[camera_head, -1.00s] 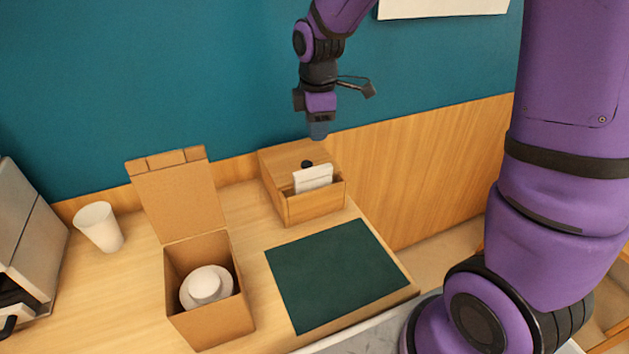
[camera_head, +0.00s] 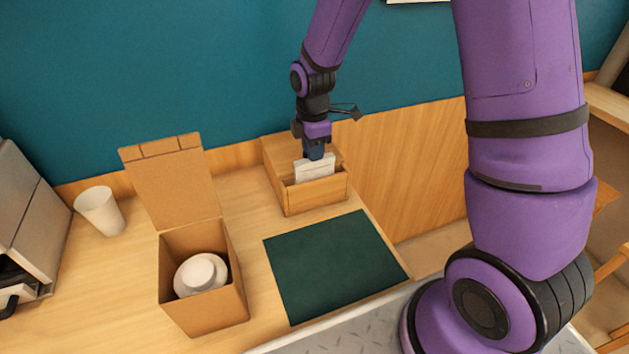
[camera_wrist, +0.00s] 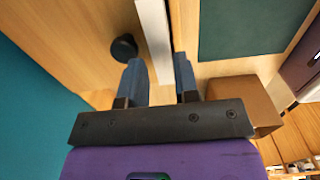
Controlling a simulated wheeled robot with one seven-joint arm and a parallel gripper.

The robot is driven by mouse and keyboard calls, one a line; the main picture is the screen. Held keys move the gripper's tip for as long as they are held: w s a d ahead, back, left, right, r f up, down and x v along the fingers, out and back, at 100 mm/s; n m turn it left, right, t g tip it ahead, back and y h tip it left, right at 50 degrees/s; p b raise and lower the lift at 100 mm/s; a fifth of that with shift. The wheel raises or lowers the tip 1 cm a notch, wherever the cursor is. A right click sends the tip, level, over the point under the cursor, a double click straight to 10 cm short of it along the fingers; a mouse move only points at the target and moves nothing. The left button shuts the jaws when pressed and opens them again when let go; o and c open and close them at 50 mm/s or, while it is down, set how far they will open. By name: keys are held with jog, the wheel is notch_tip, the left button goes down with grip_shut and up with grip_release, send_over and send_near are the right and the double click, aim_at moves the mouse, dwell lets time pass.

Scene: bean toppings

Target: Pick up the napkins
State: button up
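The white napkins (camera_head: 315,170) stand upright in the front slot of a wooden box (camera_head: 318,194) at the back of the counter. In the wrist view the napkins (camera_wrist: 154,40) show as a narrow white edge between the lines of the two fingers. My gripper (camera_head: 313,154) points down just above and behind the napkins' top edge. In the wrist view my gripper (camera_wrist: 159,70) is open, with its blue fingers apart and the napkins' near end at the gap. Whether a finger touches the napkins is hard to tell.
A dark green mat (camera_head: 335,265) lies in front of the box. An open cardboard box (camera_head: 205,310) holding white round items stands to the left, with a white cup (camera_head: 101,212) beyond it. A black knob (camera_wrist: 124,48) on the wooden box is close to the fingers.

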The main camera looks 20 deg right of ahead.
jog(key=shift+d+f, duration=0.15)
jog(key=shift+f, duration=1.8)
jog(key=shift+c, duration=0.4)
grip_shut()
jog(key=shift+r, duration=0.1)
notch_tip(320, 180, up, 31)
dwell(0.4)
jog(key=shift+s, duration=0.15)
